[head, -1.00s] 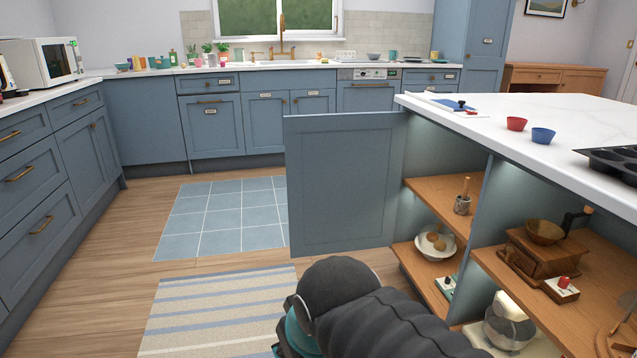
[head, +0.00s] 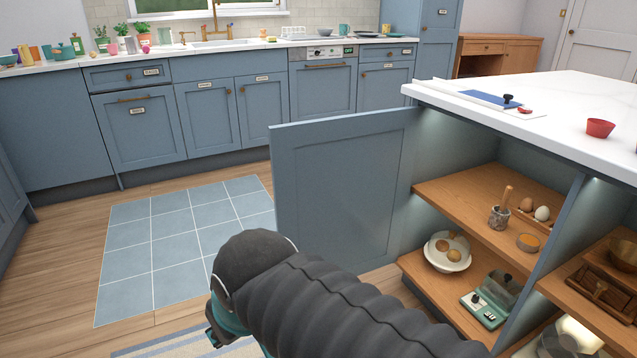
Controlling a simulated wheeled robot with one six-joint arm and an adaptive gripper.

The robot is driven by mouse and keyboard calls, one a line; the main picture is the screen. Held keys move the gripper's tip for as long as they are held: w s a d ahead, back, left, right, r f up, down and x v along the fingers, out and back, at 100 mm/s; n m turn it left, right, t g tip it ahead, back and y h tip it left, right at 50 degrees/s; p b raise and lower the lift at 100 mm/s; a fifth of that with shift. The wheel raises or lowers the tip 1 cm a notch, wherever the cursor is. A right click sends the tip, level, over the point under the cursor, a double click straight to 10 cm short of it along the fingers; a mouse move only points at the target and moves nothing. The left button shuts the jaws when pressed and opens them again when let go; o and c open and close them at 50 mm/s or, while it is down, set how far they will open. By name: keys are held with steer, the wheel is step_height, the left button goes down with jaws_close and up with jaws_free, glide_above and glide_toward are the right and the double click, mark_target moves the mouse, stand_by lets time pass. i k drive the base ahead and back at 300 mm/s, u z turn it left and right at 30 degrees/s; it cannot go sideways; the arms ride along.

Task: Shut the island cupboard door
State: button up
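The island cupboard door (head: 345,192) is a blue-grey panel standing wide open, swung out to the left from the island's near face. Its hinge side is at the left end of the open cupboard. The island (head: 575,95) has a white top, and its wooden shelves (head: 460,205) are exposed. My arm reaches in from the bottom edge, in front of the door's lower part. My gripper (head: 215,335) is low and left of the door, mostly hidden behind my own dark wrist. I cannot see its fingertips clearly, nor whether it touches anything.
The shelves hold a mortar (head: 499,216), a white bowl (head: 447,252) and a green scale (head: 490,301). A red bowl (head: 600,128) and a blue board (head: 490,98) lie on top. A tiled mat (head: 185,240) lies on open floor to the left. Blue counters line the back.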

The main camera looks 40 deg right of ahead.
mark_target(341, 184)
steer(key=i, duration=2.6)
steer(key=z, duration=3.9)
steer(key=k, duration=0.5)
steer(key=u, duration=0.35)
steer(key=i, duration=0.5)
